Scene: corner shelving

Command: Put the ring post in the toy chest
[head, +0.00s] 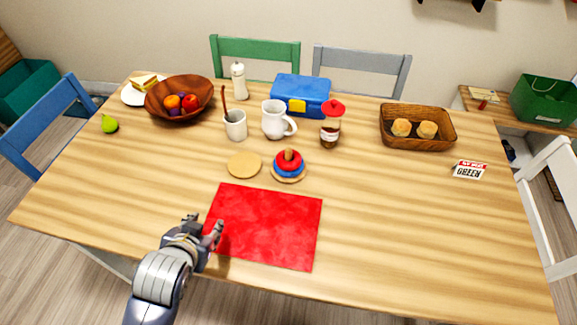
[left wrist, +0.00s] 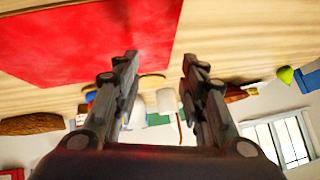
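The ring post (head: 289,164), with red and blue rings on a tan base and a wooden peg top, stands upright on the table behind the red mat (head: 265,228). My left gripper (head: 205,226) is over the mat's left edge, to the left and nearer than the ring post. It is open and empty; its fingers also show apart in the left wrist view (left wrist: 160,60). My right gripper is not in view. A teal box (head: 28,92) on the left and a green bin (head: 545,99) on the right are in view; I cannot tell which is the toy chest.
A tan disc (head: 244,165) lies left of the ring post. A cup (head: 235,125), white mug (head: 275,120), red-topped jar (head: 331,128) and blue box (head: 301,94) stand behind it. A bread basket (head: 418,140) is further right. The table's right front is clear.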

